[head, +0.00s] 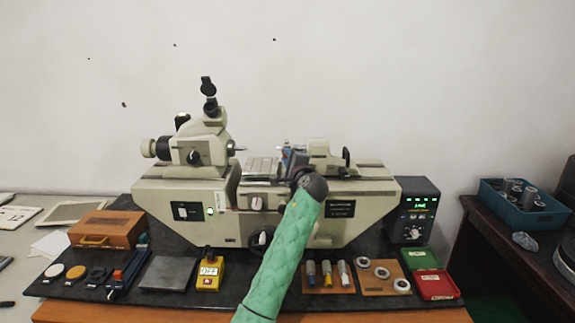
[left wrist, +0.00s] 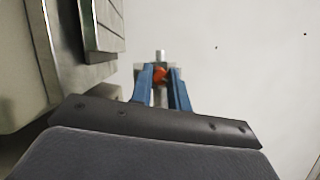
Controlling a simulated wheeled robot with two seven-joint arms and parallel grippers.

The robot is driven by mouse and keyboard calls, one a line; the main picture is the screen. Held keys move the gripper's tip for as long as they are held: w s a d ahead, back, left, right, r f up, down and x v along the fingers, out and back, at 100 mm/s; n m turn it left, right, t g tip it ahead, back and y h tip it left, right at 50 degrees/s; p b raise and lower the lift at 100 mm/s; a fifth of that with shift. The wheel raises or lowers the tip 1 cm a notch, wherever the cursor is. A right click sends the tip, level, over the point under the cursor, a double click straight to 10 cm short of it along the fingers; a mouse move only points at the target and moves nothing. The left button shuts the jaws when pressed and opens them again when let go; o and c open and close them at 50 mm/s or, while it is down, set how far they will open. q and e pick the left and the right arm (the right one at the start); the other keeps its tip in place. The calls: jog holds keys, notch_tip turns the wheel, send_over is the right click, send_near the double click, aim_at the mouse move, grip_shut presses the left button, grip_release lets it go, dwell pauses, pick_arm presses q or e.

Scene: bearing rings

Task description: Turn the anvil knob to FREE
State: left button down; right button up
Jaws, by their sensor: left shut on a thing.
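The cream measuring machine (head: 300,232) stands on a dark mat, with its anvil carriage (head: 321,152) on the right of its bed. My left arm comes up across the machine's front. Its gripper (head: 293,158) is at the left side of the carriage, partly hidden by my wrist. In the left wrist view, the blue fingers (left wrist: 161,92) are shut on a small orange-red piece (left wrist: 159,76), which looks like the anvil knob. A grey block and a metal pin show behind it. No FREE mark is readable, so I cannot tell the knob's setting. My right gripper is not in view.
The headstock (head: 200,148) stands at the machine's left. A display box (head: 412,211) is on the right. A blue crate (head: 522,214) stands on the right table.

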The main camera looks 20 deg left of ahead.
pick_arm(q)
jog(key=n, duration=0.2)
jog(key=shift+n+g+h+b, duration=0.3)
jog(key=shift+g+b, duration=0.1)
jog(key=shift+n+g, duration=0.3)
jog(key=shift+n, duration=0.7)
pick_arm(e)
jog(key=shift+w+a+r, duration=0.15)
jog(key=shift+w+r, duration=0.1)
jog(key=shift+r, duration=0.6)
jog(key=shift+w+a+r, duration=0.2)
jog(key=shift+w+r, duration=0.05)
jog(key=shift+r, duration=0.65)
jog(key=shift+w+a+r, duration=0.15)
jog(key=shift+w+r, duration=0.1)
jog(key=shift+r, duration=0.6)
pick_arm(q)
jog(key=shift+h, duration=0.3)
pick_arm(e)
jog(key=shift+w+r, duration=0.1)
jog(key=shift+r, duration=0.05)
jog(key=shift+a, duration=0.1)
pick_arm(q)
jog(key=c, duration=1.3)
grip_release()
jog(key=shift+c, duration=0.2)
jog(key=shift+r, duration=0.1)
